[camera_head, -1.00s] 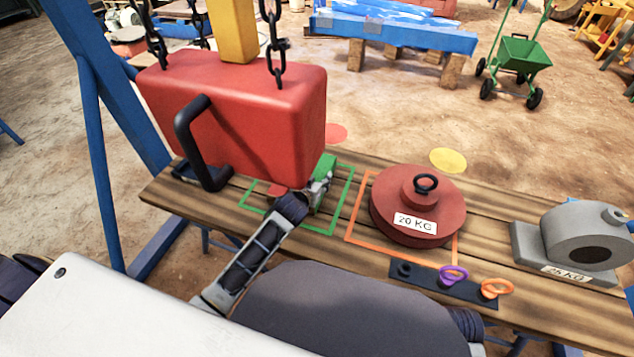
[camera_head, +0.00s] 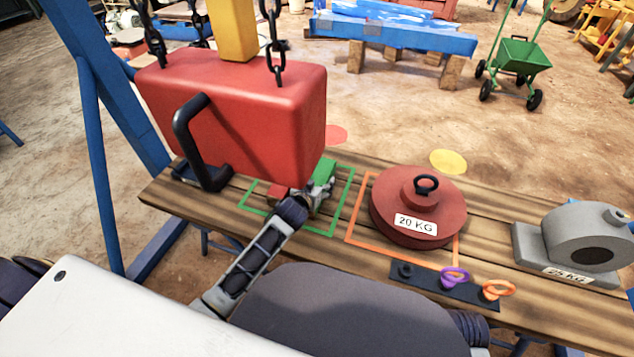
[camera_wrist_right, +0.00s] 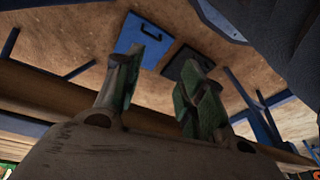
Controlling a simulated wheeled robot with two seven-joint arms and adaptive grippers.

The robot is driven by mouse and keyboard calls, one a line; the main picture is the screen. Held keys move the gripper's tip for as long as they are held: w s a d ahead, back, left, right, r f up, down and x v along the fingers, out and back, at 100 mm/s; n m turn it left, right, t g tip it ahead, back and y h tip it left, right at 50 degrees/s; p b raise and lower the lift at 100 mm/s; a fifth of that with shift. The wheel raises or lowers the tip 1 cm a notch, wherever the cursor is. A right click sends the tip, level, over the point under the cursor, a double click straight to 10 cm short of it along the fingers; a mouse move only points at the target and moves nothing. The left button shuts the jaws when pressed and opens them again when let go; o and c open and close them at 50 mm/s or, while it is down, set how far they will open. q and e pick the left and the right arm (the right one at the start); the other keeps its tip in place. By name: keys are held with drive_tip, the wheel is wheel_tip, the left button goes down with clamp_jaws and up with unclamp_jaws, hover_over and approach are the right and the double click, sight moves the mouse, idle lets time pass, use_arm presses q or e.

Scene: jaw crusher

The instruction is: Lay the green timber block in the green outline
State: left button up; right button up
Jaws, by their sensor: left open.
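The green timber block (camera_head: 323,171) is on the plank bench inside the right part of the green outline (camera_head: 345,191). The big red weight and my left gripper hide part of the block, so its full pose cannot be told. My left gripper (camera_head: 312,197) is open, right at the near side of the block; whether it touches it cannot be told. My right gripper shows in the right wrist view (camera_wrist_right: 155,90), with its two green-padded fingers apart and nothing between them.
A big red weight (camera_head: 240,115) hangs on chains just above and left of the outline. A red 20 KG weight (camera_head: 415,210) sits by the orange outline (camera_head: 350,222). A grey 25 KG weight (camera_head: 580,240) and a dark strip with rings (camera_head: 425,280) are further right.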

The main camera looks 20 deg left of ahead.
use_arm(q)
drive_tip(key=shift+r, duration=0.15)
drive_tip(key=shift+s, duration=0.15)
drive_tip(key=shift+p+v, duration=0.45)
drive_tip(key=shift+v, duration=0.75)
drive_tip(key=shift+p+v, duration=0.3)
drive_tip(key=shift+v, duration=0.85)
drive_tip(key=shift+p+v, duration=0.4)
drive_tip(key=shift+v, duration=1.15)
drive_tip(key=shift+p+v, duration=0.3)
drive_tip(key=shift+v, duration=1.1)
drive_tip(key=shift+s+r, duration=0.25)
drive_tip(key=shift+s, duration=0.2)
use_arm(e)
drive_tip(key=shift+g+h, duration=0.3)
drive_tip(key=shift+g, duration=0.1)
drive_tip(key=f, duration=0.2)
drive_tip(key=d+f, duration=0.1)
drive_tip(key=f, duration=0.1)
drive_tip(key=shift+s, duration=0.25)
use_arm(q)
drive_tip(key=shift+s+f, duration=0.1)
use_arm(e)
drive_tip(key=shift+w+a+r, duration=0.1)
drive_tip(key=shift+r, duration=0.05)
